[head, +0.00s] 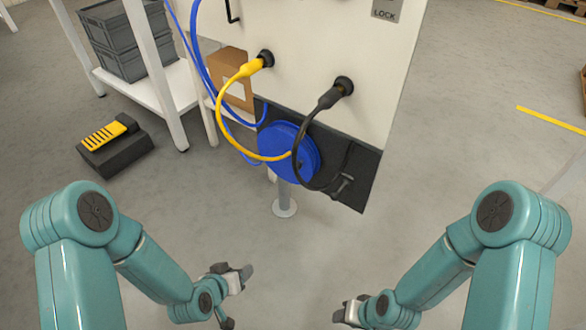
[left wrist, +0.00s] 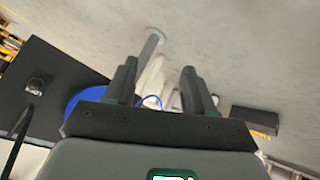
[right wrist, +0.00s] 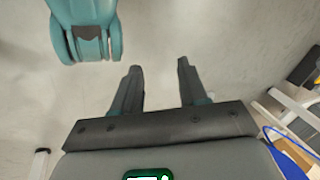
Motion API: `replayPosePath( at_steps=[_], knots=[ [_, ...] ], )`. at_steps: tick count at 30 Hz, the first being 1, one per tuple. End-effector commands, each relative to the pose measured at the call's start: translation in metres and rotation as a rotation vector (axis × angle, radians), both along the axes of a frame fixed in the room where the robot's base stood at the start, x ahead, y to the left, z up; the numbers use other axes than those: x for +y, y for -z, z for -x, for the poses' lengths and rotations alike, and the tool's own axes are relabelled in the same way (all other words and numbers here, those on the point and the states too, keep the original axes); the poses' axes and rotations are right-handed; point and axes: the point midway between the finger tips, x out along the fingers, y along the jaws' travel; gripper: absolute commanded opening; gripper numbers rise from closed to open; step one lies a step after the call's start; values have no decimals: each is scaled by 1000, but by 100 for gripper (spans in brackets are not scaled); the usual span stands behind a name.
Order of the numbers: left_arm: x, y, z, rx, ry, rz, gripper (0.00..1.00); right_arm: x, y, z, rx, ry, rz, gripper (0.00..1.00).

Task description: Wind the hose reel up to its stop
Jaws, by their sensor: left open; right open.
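The blue hose reel (head: 280,152) is mounted on the dark lower board (head: 358,190) of a white panel. Blue hose (head: 197,60) runs up from it on the left. A yellow cable (head: 222,125) and a black cable (head: 298,135) hang partly in front of the reel, and I cannot make out its crank or stop. My left gripper (head: 245,277) is open and empty, low in front of the reel and apart from it. The left wrist view shows part of the reel (left wrist: 78,100) behind the gripper. My right gripper (right wrist: 159,68) is open and empty, lower and to the right.
A white panel (head: 320,45) carries the cable sockets and a LOCK label. A post (head: 284,190) with a round foot stands below the reel. A white shelf (head: 165,90) with grey crates and a black-and-yellow box (head: 115,145) are at left. Floor between my arms is clear.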

Motion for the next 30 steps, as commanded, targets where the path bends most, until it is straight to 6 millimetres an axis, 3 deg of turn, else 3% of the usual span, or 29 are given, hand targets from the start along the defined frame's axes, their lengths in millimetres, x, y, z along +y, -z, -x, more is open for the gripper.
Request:
replayPosePath(
  at_steps=[5, 7, 10, 13, 16, 22, 30],
  knots=[
    [-10, -48, -55, -346, 35, -15, 54, 1, -5, 5, 16, -2, -3, 43],
    [-19, -76, -74, -514, 52, -8, 54, 1, -9, 7, 23, -3, -4, 43],
    [-37, -116, -92, -732, 77, 22, 54, 2, -15, 10, 34, -4, -7, 43],
    [-62, -142, -96, -867, 118, 75, 54, 2, -24, 13, 42, -6, -8, 43],
    [-80, -138, -92, -853, 154, 95, 54, 3, -28, 14, 44, -6, -8, 43],
    [-87, -135, -101, -855, 159, 95, 54, 2, -22, 12, 38, -6, -7, 43],
    [-111, -133, -154, -857, 159, 95, 54, 0, -3, 1, 1, -1, 0, 43]
  ],
)
